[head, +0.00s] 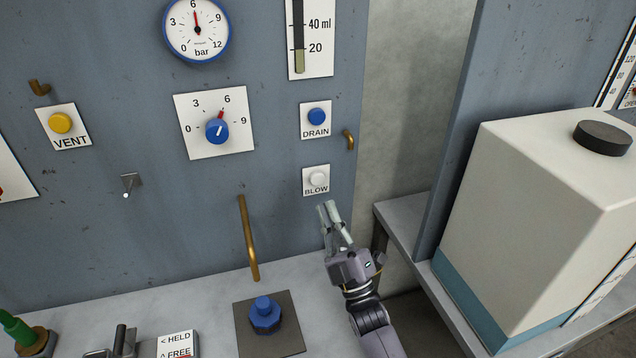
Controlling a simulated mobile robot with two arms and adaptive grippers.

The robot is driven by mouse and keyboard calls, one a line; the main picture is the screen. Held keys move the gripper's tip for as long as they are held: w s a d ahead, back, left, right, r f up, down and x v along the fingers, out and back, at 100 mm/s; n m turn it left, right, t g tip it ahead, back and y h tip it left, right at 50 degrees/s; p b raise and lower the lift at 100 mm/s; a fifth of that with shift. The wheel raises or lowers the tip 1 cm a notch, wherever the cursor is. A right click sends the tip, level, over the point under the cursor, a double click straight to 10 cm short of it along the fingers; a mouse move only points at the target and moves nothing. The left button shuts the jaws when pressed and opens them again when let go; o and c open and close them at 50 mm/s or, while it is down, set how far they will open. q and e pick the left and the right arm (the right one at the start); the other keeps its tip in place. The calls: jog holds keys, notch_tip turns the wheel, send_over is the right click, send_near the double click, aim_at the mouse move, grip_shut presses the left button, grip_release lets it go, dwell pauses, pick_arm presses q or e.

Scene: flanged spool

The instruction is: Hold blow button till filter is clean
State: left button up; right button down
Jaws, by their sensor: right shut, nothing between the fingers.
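The blow button (317,179) is a round white button on a white plate labelled BLOW, on the grey-blue panel. My right gripper (327,206) is just below the plate, its fingers shut and empty, pointing up toward it. I cannot tell whether the fingertips touch the panel; they do not cover the button. A gauge marked in ml (311,40) at the top shows a fill level near or below 20. No part labelled filter can be made out. My left gripper is not in view.
A blue DRAIN button (316,116) sits above the blow button, with a brass pipe stub (349,139) beside it. A bar dial (197,28), a blue knob (217,131) and a yellow VENT button (60,123) are to the left. A large white tank (545,190) stands right.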

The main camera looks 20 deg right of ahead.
aim_at(317, 178)
jog(key=w+b, duration=0.3)
jog(key=w, duration=0.3)
jog(key=shift+w, duration=0.15)
jog(key=shift+a, duration=0.1)
dwell(1.1)
jog(key=shift+w+b, duration=0.4)
jog(key=shift+w, duration=0.05)
jog(key=shift+w+b, duration=0.45)
dwell(0.6)
jog(key=shift+s, duration=0.1)
dwell(1.3)
jog(key=shift+s+p, duration=0.5)
jog(key=shift+s, duration=0.3)
